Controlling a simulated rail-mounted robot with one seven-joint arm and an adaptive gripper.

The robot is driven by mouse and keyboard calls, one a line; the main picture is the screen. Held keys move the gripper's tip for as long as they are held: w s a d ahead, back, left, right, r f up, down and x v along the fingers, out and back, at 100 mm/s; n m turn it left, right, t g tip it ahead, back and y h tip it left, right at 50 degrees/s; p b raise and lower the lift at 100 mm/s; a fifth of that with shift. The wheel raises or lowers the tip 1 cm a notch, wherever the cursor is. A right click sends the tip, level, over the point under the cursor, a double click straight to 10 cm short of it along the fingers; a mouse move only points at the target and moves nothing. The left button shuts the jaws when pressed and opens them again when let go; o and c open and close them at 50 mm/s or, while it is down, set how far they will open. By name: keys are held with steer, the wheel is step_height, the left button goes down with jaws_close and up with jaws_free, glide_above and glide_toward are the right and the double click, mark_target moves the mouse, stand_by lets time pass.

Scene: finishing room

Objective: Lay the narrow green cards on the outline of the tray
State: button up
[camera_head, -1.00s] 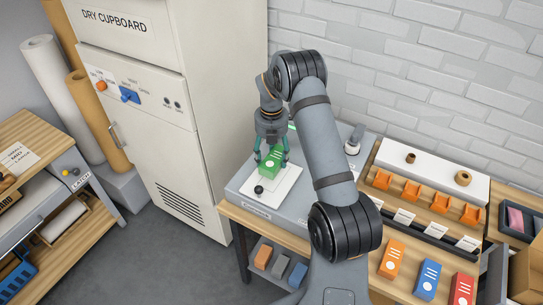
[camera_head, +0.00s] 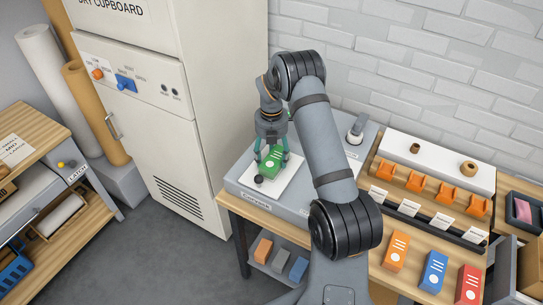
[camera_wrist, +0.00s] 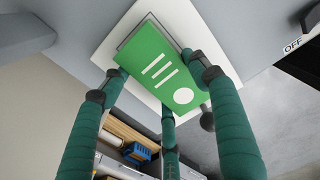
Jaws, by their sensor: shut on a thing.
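A green pack of cards (camera_head: 274,158) with white lines and a white dot is held between the dark green fingers of my gripper (camera_head: 271,160). In the wrist view the pack (camera_wrist: 150,62) lies between the fingertips, tilted across the picture. Behind it is a white square plate (camera_head: 287,184) on a grey bench machine (camera_head: 300,203). I cannot tell whether the pack touches the plate.
A black knob (camera_head: 259,179) stands at the plate's front left. To the right are orange holders (camera_head: 417,189) with white cards before them, and orange (camera_head: 396,250), blue (camera_head: 432,271) and red (camera_head: 468,284) packs. The dry cupboard (camera_head: 150,120) stands close on the left.

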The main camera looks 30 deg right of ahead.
stand_by(0.3)
steer(key=o, duration=1.3)
steer(key=o, duration=0.5)
steer(key=shift+o, duration=0.2)
steer(key=shift+r, duration=0.1)
steer(key=shift+r+p, duration=0.9)
steer(key=shift+r, duration=0.15)
steer(key=shift+r+p, duration=2.45)
steer(key=shift+r, duration=0.6)
steer(key=shift+f, duration=0.2)
